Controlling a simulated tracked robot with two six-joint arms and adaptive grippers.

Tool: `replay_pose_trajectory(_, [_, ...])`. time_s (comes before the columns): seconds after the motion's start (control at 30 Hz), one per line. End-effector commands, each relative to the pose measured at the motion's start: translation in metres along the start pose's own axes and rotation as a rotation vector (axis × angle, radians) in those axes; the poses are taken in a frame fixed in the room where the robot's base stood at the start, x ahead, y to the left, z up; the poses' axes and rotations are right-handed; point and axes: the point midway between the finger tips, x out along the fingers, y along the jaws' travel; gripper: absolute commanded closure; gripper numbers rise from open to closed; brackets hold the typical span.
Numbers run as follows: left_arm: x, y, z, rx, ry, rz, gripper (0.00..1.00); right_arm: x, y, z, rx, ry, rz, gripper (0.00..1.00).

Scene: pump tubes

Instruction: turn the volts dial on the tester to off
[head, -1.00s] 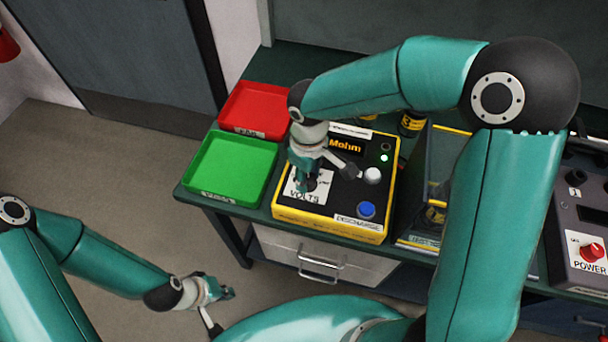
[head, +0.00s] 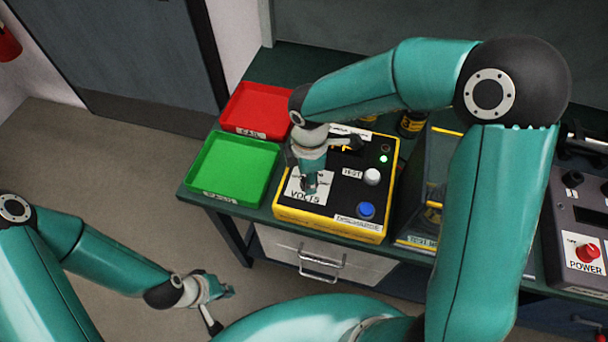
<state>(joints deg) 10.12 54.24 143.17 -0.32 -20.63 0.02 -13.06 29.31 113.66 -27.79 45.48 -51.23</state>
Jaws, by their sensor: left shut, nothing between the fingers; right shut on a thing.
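The tester (head: 328,219) is a yellow box with a black top at the middle of the bench. Its top carries a white VOLTS label (head: 296,193), a white TEST knob (head: 372,176), a blue discharge button (head: 366,210) and a lit green lamp (head: 384,159). My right gripper (head: 310,187) points down at the VOLTS label and is shut on the volts dial, which is mostly hidden under the fingers. The dial's pointer cannot be seen. My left gripper (head: 226,292) is shut and empty, low at the left, away from the bench.
A red tray (head: 258,111) and a green tray (head: 234,170) stand left of the tester. A dark box with yellow edges (head: 418,190) is right of it, partly behind my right arm. A grey power unit (head: 578,222) with a red knob stands far right.

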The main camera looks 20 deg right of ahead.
Motion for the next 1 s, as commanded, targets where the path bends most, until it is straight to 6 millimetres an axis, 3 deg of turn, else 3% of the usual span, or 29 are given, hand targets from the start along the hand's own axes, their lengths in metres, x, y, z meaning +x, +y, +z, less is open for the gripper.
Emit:
replay_pose_trajectory(0.7, [-0.0027,0.001,0.0,0.0,0.0,0.0,1.0,-0.0037,0.0053,0.0019,-0.089,0.0,0.016,0.98])
replay_pose_trajectory(0.73, [-0.0027,0.001,0.0,0.0,0.0,0.0,1.0,-0.0037,0.0053,0.0019,-0.089,0.0,0.016,0.6])
replay_pose_trajectory(0.87, [-0.0027,0.001,0.0,0.0,0.0,0.0,1.0,-0.003,0.0045,0.0015,-0.089,0.0,0.014,0.38])
replay_pose_trajectory(1.0, [-0.0026,0.0009,0.0,0.0,0.0,0.0,1.0,-0.0021,0.0032,0.0009,-0.089,0.0,0.01,0.38])
